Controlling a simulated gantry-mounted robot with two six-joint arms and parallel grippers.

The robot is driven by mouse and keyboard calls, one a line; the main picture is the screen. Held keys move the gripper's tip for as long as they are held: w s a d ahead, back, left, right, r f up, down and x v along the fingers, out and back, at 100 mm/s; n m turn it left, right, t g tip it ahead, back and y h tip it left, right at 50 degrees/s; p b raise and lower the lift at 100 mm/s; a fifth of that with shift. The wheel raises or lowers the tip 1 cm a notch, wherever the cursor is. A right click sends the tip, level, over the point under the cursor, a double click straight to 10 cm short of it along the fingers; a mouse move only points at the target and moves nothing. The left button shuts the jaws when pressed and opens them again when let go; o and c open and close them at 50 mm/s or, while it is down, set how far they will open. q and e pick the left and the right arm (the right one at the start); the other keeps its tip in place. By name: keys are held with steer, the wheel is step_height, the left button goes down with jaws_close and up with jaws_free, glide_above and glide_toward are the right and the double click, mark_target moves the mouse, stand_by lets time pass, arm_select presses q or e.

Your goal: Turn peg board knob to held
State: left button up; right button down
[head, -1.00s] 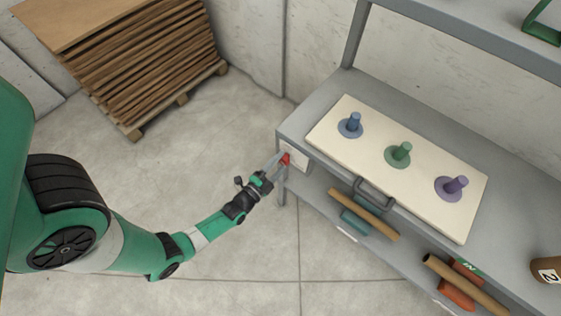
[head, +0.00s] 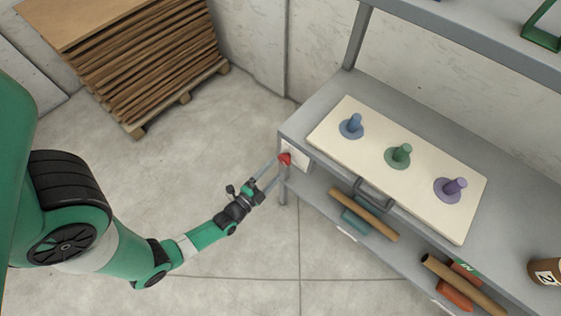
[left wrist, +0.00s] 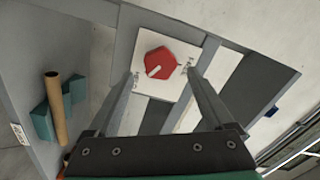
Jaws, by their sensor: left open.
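The red knob (head: 285,159) sits on a white plate (head: 300,156) at the left end of the shelf's front edge. In the left wrist view the knob (left wrist: 167,63) is a red many-sided dial with a white pointer line slanting to the lower left. Small labels on the plate (left wrist: 178,85) are too small to read. My left gripper (head: 272,170) is open and just short of the knob. In the left wrist view its fingers (left wrist: 162,72) stand apart on either side of the knob, not visibly touching it. The peg board (head: 376,166) lies on the shelf, bearing blue, green and purple pegs.
The grey shelf (head: 500,200) has a dark handle (head: 373,192) at its front. Wooden rods (head: 363,213) and coloured blocks lie on the lower level. A brown numbered container (head: 546,270) stands at right. Stacked boards (head: 140,65) stand behind left. The floor (head: 240,140) between is clear.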

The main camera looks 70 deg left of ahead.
arm_select(q)
steer(key=v, duration=0.7)
steer(key=shift+p, duration=0.45)
